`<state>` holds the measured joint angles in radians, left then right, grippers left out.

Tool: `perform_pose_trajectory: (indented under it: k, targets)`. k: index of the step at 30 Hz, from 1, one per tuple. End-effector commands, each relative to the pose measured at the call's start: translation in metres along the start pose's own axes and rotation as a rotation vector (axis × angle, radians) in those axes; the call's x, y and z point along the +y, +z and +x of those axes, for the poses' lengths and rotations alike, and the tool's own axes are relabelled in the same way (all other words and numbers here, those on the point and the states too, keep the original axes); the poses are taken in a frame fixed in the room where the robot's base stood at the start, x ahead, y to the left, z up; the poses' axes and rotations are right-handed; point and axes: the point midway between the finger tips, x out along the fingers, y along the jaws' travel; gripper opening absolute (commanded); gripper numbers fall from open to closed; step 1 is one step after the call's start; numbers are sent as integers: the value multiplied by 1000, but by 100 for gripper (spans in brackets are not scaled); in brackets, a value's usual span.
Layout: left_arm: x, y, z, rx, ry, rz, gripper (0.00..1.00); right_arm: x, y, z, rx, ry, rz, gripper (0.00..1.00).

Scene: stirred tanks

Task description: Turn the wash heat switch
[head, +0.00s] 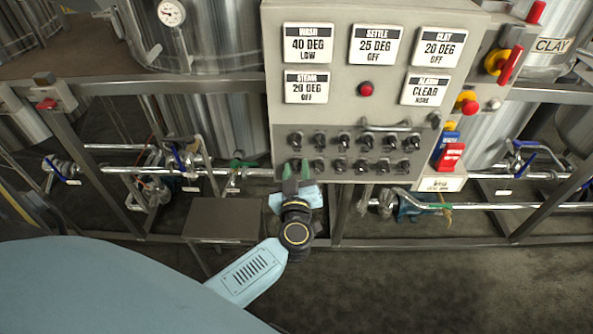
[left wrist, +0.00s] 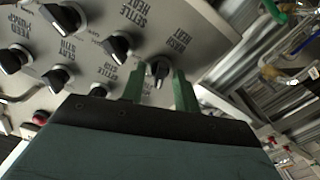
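The wash heat switch (left wrist: 160,68) is a dark knob with a pale pointer line, by the "WASH HEAT" label in the left wrist view. In the head view it is mostly hidden by my left gripper (head: 296,172), at the left end of the lower knob row on the grey control panel (head: 325,120). In the left wrist view the green fingers of my left gripper (left wrist: 157,90) are apart, one on each side of the switch. Small gaps seem to show beside it, so it does not look clamped. My right gripper is not in view.
The settle heat knob (left wrist: 118,45) is close beside the left finger. Several other knobs (head: 367,140) fill two rows. A red button (head: 366,89) and red-yellow switches (head: 503,62) sit higher and right. Pipes (head: 150,170) run left of the panel.

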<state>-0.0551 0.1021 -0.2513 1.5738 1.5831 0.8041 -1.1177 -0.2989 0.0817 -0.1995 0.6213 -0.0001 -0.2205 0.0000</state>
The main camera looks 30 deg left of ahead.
Motion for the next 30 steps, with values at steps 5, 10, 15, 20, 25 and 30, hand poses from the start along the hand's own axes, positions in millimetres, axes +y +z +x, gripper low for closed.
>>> perform_pose_trajectory:
  k: [5, 10, 15, 20, 25, 30]
  targets:
    - [0, 0, 0, 0, 0, 0, 10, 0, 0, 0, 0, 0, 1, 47]
    - [0, 0, 0, 0, 0, -1, 0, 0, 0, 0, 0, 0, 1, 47]
    - [0, 0, -1, -1, 0, -24, 0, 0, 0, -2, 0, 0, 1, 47]
    - [1, 0, -1, -3, 0, -91, 0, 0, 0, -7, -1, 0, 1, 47]
    - [1, 0, -2, -4, -1, -211, 0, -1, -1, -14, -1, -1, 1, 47]
    - [0, 0, -2, -4, -2, -351, 0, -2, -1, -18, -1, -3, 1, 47]
